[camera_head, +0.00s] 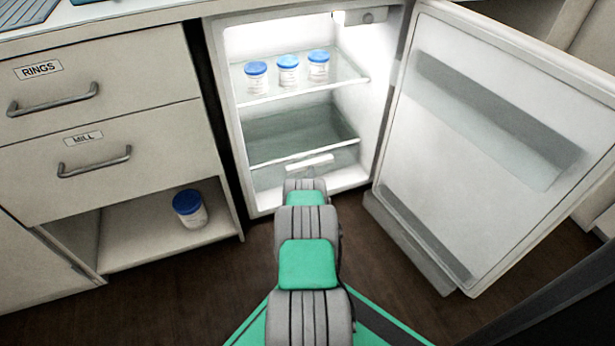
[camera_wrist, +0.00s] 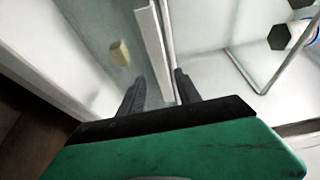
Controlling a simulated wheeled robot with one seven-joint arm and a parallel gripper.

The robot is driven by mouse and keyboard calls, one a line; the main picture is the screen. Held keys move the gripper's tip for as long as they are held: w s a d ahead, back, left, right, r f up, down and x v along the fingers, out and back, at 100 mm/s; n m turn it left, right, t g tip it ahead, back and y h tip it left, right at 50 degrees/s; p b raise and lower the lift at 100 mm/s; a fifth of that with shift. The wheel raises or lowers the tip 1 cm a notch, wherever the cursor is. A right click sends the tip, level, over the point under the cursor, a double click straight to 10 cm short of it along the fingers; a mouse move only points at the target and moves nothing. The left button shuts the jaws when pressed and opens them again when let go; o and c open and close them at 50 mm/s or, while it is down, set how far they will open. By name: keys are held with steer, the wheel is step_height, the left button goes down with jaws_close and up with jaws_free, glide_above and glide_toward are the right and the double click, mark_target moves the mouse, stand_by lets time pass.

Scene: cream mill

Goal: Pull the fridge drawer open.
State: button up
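The fridge (camera_head: 228,120) stands open. Its drawer (camera_head: 268,176) is a clear greyish front low inside, with a white bar handle (camera_head: 310,162). My gripper (camera_head: 305,178) is at the drawer front, just below the handle in the head view; my arm hides part of the drawer. In the wrist view, the white handle (camera_wrist: 150,42) runs down between the two dark fingers of my gripper (camera_wrist: 160,80). The right finger is close to the handle, and a gap shows beside the left finger. I cannot tell whether either finger touches it.
The fridge door (camera_head: 475,130) is swung wide to the right. Several blue-lidded jars are about: three on the glass shelf (camera_head: 300,88), one (camera_head: 190,208) in the open cubby at left. Cabinet drawers labelled RINGS (camera_head: 100,80) and MILL (camera_head: 100,165) are shut.

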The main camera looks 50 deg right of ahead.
steer(key=b+x, duration=0.1)
steer(key=x, duration=0.2)
steer(key=shift+w+d, duration=0.1)
steer(key=shift+w, duration=0.05)
steer(key=shift+c, duration=0.2)
jaws_close()
steer(key=shift+f, duration=0.2)
stand_by(0.8)
